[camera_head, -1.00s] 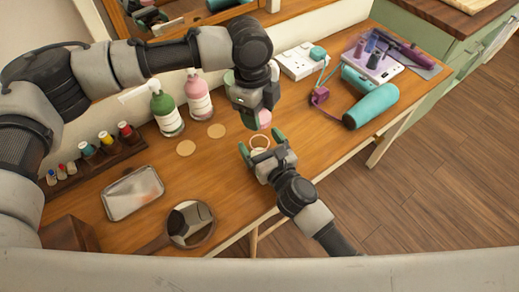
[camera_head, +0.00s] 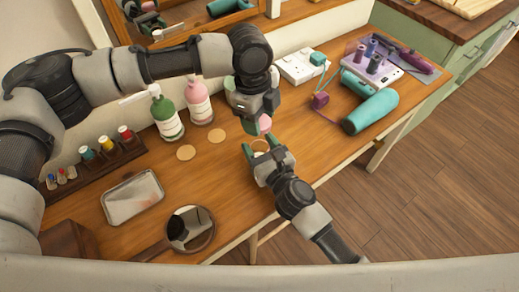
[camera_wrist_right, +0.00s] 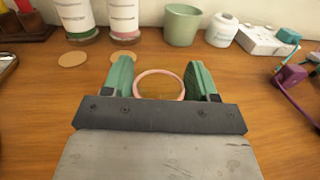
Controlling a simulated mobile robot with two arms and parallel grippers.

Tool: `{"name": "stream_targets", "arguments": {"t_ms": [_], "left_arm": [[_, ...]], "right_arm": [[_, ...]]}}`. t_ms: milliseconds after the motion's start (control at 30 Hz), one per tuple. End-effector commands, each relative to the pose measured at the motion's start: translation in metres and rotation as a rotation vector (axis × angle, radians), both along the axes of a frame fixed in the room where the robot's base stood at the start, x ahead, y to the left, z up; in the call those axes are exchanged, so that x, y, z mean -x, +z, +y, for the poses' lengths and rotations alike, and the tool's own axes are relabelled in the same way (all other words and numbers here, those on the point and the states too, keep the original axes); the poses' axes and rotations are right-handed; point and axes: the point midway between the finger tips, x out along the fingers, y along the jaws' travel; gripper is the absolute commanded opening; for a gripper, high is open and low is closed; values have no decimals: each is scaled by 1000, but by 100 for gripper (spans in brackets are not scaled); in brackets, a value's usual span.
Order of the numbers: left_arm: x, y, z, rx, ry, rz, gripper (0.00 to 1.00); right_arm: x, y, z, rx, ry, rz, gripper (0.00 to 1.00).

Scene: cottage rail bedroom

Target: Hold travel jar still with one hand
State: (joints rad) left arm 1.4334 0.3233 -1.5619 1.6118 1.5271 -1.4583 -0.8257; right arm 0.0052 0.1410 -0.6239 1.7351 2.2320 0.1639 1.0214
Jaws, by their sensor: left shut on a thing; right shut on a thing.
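The travel jar (camera_wrist_right: 136,81) is a small open-topped jar with a pink rim and amber-brown inside. It stands upright between the green fingers of my right gripper (camera_wrist_right: 160,80) in the right wrist view. In the head view my right gripper (camera_head: 262,150) closes around the jar from the front, and only a bit of its rim shows. My left gripper (camera_head: 257,124) is shut on a pink rounded thing (camera_head: 265,122), mostly hidden by the fingers, just above and behind the jar. I cannot tell whether it touches the jar.
Green (camera_head: 166,118) and pink (camera_head: 199,104) pump bottles stand behind left, near two cork discs (camera_head: 186,152).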

Motion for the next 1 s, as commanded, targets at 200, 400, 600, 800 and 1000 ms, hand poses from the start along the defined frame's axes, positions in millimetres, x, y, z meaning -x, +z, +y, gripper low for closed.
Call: {"name": "stream_targets", "arguments": {"t_ms": [200,400,600,800,1000], "left_arm": [[1,-33,0,0,2,5,30],[0,-47,0,0,0,0,30],[0,-47,0,0,0,0,30],[0,-47,0,0,0,0,30],[1,-52,0,-1,0,1,30]], "right_arm": [[0,0,0,0,0,1,16],[0,0,0,0,0,1,16],[0,0,0,0,0,1,16],[0,-1,0,0,0,1,16],[0,-1,0,0,0,1,16]]}}
